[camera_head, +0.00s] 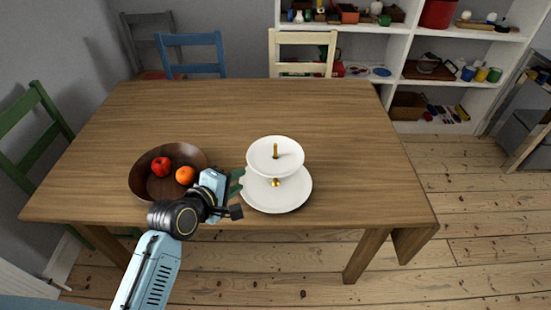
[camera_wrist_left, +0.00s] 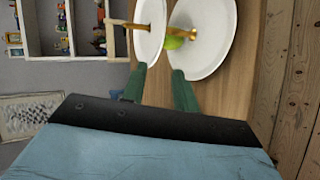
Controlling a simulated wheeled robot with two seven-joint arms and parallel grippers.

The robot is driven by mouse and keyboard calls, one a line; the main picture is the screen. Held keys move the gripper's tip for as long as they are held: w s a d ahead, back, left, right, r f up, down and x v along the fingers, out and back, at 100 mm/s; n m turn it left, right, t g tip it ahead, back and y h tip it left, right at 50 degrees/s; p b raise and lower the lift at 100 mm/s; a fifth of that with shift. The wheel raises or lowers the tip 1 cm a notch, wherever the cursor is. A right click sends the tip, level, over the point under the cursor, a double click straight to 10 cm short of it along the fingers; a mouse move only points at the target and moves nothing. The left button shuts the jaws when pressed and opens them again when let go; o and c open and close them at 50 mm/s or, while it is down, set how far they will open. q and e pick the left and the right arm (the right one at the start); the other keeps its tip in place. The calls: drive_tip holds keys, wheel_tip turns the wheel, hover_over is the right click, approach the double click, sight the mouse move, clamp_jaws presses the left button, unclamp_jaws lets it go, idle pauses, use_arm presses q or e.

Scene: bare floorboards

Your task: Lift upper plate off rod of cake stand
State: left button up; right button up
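The white upper plate (camera_head: 262,152) of the cake stand sits on a gold rod (camera_head: 276,150), above the wider white lower plate (camera_head: 298,200). The wrist view shows the stand sideways, with the upper plate (camera_wrist_left: 148,38) left and the lower plate (camera_wrist_left: 215,50) right. The rod (camera_wrist_left: 128,25) passes through the upper plate. A yellow-green rounded thing (camera_wrist_left: 174,42) shows between the plates, partly hidden. My left gripper (camera_head: 240,181) is open and empty at the stand's left side. In the wrist view its green fingertips (camera_wrist_left: 158,70) are apart near the plate rims; contact cannot be told. My right gripper is out of view.
A brown bowl (camera_head: 140,180) with a red apple (camera_head: 161,167) and an orange (camera_head: 185,175) stands left of the stand, close to my left arm. The wooden table (camera_head: 340,130) is clear behind and right. Chairs and a white shelf (camera_head: 345,50) stand beyond.

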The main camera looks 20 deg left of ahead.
sight(257, 169)
use_arm(q)
drive_tip(key=b+x, duration=0.1)
drive_tip(key=x, duration=0.6)
drive_tip(key=shift+d, duration=0.25)
drive_tip(key=shift+w+r, duration=0.15)
drive_tip(key=shift+c, duration=0.3)
clamp_jaws()
